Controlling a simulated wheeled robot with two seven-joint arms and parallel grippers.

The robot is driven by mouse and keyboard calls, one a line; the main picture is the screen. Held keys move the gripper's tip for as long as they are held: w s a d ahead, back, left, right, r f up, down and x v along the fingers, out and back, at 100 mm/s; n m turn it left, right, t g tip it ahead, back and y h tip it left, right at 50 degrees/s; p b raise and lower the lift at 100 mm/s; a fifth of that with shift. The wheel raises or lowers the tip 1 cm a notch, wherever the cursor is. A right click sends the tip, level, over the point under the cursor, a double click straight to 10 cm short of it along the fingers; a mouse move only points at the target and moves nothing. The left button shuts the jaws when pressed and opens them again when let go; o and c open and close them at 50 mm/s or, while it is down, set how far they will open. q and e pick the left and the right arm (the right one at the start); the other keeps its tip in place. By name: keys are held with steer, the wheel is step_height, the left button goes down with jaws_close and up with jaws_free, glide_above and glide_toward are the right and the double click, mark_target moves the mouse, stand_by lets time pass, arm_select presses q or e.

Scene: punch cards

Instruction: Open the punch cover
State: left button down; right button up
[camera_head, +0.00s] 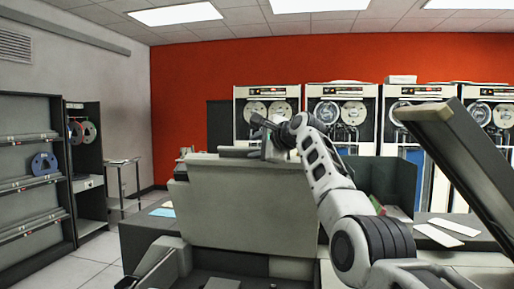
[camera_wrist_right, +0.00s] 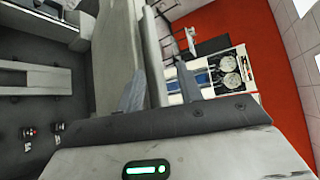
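The punch machine's cover is a broad grey panel (camera_head: 230,205) standing raised and tilted in the middle of the head view. My right arm reaches over to its top edge, with the right gripper (camera_head: 266,143) there. In the right wrist view the pale panel (camera_wrist_right: 118,55) runs up from the gripper, and its edge lies between the two fingers (camera_wrist_right: 160,88). The fingers are apart, with a visible gap on the right side of the edge. Firm contact cannot be made out. My left gripper cannot be made out in the head view.
A dark tilted panel (camera_head: 462,140) stands at the right, close to my right arm. Pale cards (camera_head: 438,235) lie on the dark desk surface. Tape cabinets (camera_head: 340,115) line the red back wall. A dark shelf rack (camera_head: 30,170) stands at the left, with free floor beside it.

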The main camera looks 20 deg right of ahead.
arm_select(q)
steer(key=shift+f, duration=0.15)
arm_select(e)
steer(key=shift+d+f, duration=0.1)
steer(key=shift+f, duration=0.1)
steer(key=shift+s+b, duration=0.2)
steer(key=shift+b, duration=0.2)
steer(key=shift+b+v, duration=0.9)
steer(key=shift+v, duration=0.1)
arm_select(q)
steer(key=f+b, duration=0.1)
steer(key=b, duration=0.1)
steer(key=d+f+b, duration=0.1)
steer(key=b, duration=0.1)
steer(key=shift+w+d+f+h, duration=0.1)
steer(key=shift+w+f+h, duration=0.05)
steer(key=shift+w+h, duration=0.2)
arm_select(e)
steer(key=v, duration=1.3)
steer(key=shift+s+r, duration=0.15)
steer(key=shift+s, duration=0.05)
arm_select(q)
steer(key=shift+f, duration=0.1)
